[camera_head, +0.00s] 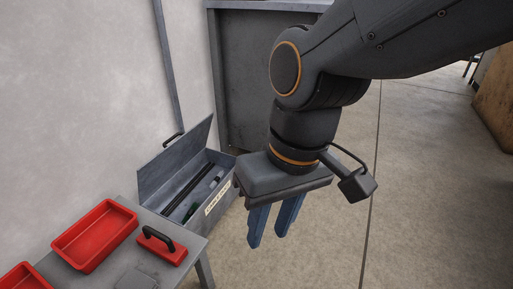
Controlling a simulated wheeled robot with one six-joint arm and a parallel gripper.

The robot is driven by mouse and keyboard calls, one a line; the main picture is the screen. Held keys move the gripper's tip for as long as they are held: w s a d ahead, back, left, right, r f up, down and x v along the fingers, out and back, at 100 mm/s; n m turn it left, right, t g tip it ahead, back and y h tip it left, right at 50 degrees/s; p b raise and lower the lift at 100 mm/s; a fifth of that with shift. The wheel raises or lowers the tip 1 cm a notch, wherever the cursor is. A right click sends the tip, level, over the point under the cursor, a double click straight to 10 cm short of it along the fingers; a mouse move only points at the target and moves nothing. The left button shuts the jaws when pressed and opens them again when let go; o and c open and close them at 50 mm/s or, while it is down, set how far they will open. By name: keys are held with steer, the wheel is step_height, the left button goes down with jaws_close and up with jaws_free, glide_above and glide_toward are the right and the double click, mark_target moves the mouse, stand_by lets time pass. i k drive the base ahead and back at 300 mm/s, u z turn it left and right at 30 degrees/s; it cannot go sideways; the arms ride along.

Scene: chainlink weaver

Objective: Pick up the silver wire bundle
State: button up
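My gripper (268,238) hangs below my dark arm right of the picture's middle, pointing down. Its two blue fingers stand apart with a narrow gap, and nothing shows between them. It is to the right of an open grey metal box (222,203) and above the concrete floor. I cannot make out a silver wire bundle for certain. Inside the box lie dark rods (184,205) and small items that are too small to name. The box's near wall hides part of its inside.
A grey table (197,240) at lower left holds a red tray (95,236), a red block with a black handle (163,247) and part of another red tray (24,278). A pale wall stands at left, a grey cabinet (235,100) behind. Floor at right is clear.

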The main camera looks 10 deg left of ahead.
mark_target(216, 181)
steer(key=z, duration=0.15)
steer(key=i, duration=0.6)
steer(key=u, duration=0.7)
steer(key=i, duration=0.55)
steer(key=u, duration=0.7)
